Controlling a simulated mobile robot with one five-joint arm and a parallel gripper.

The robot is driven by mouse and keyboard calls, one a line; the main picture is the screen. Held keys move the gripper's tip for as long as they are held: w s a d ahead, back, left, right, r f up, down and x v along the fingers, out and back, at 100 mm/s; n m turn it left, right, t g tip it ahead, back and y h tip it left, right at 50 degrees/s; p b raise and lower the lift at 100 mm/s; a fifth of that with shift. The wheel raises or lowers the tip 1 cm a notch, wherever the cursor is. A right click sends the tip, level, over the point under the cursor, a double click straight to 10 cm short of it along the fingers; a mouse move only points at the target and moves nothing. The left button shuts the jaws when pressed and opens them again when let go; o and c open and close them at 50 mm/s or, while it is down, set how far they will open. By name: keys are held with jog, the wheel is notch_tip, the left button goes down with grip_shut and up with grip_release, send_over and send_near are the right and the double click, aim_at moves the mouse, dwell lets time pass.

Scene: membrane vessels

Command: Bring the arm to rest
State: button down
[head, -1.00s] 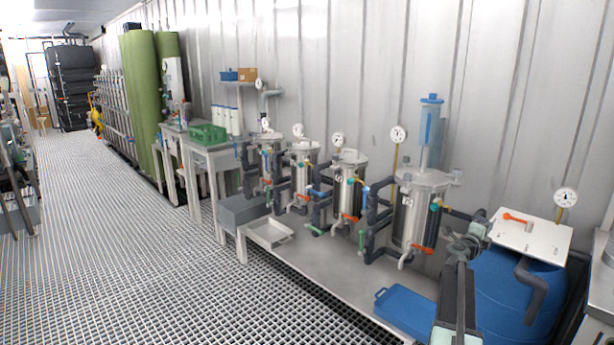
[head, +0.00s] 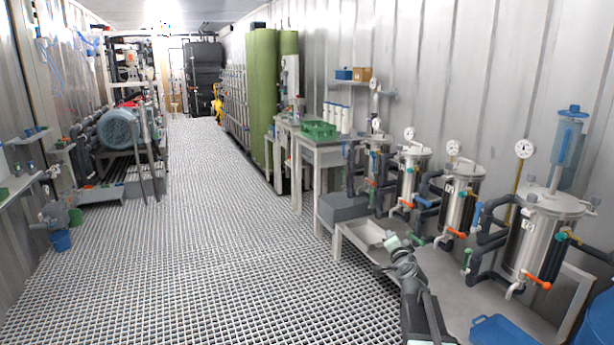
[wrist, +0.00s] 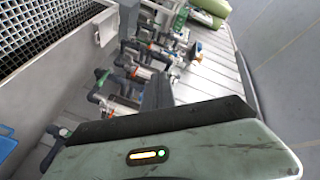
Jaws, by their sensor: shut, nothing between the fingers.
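My arm (head: 418,300) rises from the bottom right of the head view. My gripper (head: 391,242) is at its upper end, seen small, in front of the bench with the steel vessels. It is shut and holds nothing. In the picture it overlaps the edge of the pale tray (head: 366,232); I cannot tell how far apart they are. The wrist view shows a grey-green part of my own arm (wrist: 175,150) with small lights, across the bottom. The fingertips are not clear in that view.
Several steel vessels (head: 543,235) with gauges and dark pipes line the bench on the right. A blue tray (head: 502,330) lies at its front. A green crate (head: 319,130) is on a table further back. The grating floor (head: 200,230) is open at centre and left.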

jog(key=s+a+f+n+g+y, duration=0.2)
jog(key=a+f+n, duration=0.1)
jog(key=a, duration=0.4)
jog(key=s+a+f+n+g+y, duration=0.1)
jog(key=s+a+f+n+y, duration=0.15)
jog(key=a, duration=0.45)
jog(key=s+a+f+n+g, duration=0.4)
jog(key=s+a+f+g, duration=0.15)
jog(key=s+f, duration=0.35)
jog(key=s+d+f+n+g+h, duration=0.1)
jog(key=s+d+f+g+h, duration=0.2)
jog(key=s, duration=0.7)
jog(key=s+d+f+n+g+h, duration=0.1)
jog(key=s+d+f+g, duration=0.3)
jog(key=s, duration=0.5)
notch_tip(320, 180, up, 24)
jog(key=a+g+p, duration=0.1)
jog(key=p, duration=2.3)
jog(key=shift+r, duration=0.25)
